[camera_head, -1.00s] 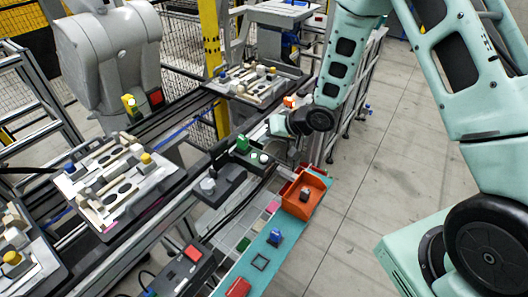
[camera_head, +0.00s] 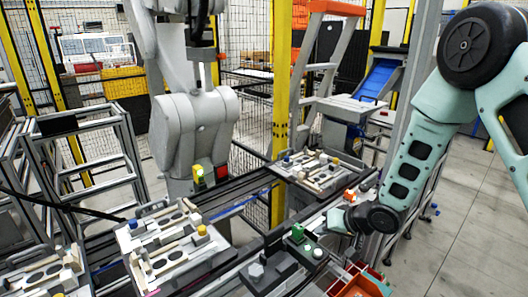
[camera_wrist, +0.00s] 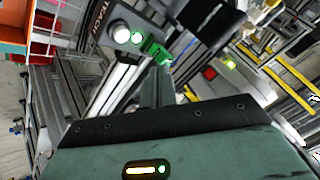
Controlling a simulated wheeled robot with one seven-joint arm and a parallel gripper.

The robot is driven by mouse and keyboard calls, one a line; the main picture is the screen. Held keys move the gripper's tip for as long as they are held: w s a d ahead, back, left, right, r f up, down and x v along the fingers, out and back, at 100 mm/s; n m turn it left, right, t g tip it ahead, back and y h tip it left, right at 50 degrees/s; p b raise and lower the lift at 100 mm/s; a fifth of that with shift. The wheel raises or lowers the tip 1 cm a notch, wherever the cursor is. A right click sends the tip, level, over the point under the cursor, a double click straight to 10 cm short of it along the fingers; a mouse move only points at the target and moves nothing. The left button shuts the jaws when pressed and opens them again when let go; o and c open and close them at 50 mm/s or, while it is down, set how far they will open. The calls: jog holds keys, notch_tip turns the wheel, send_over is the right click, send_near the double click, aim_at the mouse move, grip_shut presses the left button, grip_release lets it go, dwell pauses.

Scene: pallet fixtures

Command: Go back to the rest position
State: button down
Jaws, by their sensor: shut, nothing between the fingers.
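My gripper shows in the wrist view (camera_wrist: 156,80), with its narrow fingers together and nothing between them. The fingers are hidden there.
An orange bin (camera_head: 375,284) is at the bottom edge, below my wrist. Grey pallets (camera_head: 170,240) with fixtures lie along the conveyor. A grey robot arm (camera_head: 195,120) stands behind it. A yellow post (camera_head: 281,110) rises at the centre. Open floor (camera_head: 465,215) lies at right.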

jog(key=s+a+r+n+g+h+b, duration=0.1)
jog(key=s+r, duration=0.3)
jog(key=s, duration=0.6)
jog(key=s+a+r+n+g+h+b, duration=0.1)
jog(key=s+a+r+n+g+h, duration=0.1)
jog(key=s, duration=0.9)
jog(key=s+a+r+n+g+h+b, duration=0.2)
jog(key=s+r+n, duration=0.3)
jog(key=s, duration=0.6)
jog(key=shift+s+a+r+g, duration=0.15)
jog(key=shift+a+r+g, duration=0.55)
jog(key=shift+g, duration=0.2)
